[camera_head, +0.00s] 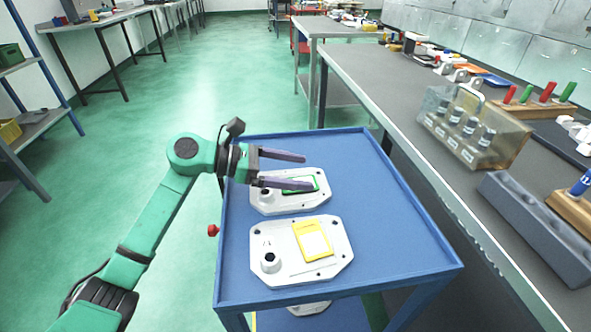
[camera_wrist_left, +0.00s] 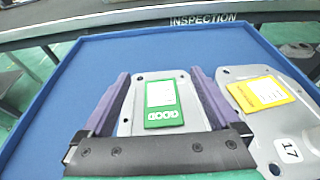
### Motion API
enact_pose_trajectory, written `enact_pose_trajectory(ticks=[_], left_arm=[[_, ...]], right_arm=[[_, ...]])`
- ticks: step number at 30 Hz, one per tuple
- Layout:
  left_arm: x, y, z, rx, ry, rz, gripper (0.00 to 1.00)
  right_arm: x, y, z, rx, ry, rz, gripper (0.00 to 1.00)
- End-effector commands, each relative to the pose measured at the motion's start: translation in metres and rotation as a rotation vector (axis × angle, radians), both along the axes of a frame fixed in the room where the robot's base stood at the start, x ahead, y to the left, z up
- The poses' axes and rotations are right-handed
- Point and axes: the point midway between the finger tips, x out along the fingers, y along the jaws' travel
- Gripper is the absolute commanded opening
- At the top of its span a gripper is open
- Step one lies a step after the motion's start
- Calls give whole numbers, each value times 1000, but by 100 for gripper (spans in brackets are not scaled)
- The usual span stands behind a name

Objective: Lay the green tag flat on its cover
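The green tag (camera_head: 316,181) has a white panel and a green band reading GOOD. It lies, apparently flat, on the far grey casting cover (camera_head: 285,206); it also shows in the left wrist view (camera_wrist_left: 163,117). My left gripper (camera_head: 308,172) is open above this cover, its purple fingers on either side of the tag with gaps between. One finger hides part of the tag in the head view. In the left wrist view the gripper's dark palm hides the cover's near end. My right gripper is not in view.
A second cover (camera_head: 288,268) with a yellow tag (camera_head: 313,240) lies close beside, on the same blue cart top (camera_head: 385,255). The cart has a raised rim. A grey workbench (camera_head: 385,85) with blocks and a clear box (camera_head: 470,125) stands right. The cart's right side is clear.

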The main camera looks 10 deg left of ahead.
Motion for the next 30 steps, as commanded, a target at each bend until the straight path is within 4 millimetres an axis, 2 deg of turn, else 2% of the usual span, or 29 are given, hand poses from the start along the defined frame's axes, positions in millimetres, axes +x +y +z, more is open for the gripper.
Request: enact_pose_trajectory(ticks=[8,11,13,21,25,30], left_arm=[[-2,6,1,2,0,2,96],[-8,22,4,4,1,4,96],[-15,38,9,5,2,4,96],[-44,106,33,4,1,2,96],[-51,124,41,1,1,1,96],[-54,129,44,1,0,0,96]], right_arm=[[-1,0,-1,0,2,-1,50],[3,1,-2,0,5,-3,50],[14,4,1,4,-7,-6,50],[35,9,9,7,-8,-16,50],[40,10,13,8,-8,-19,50],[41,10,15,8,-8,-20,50]])
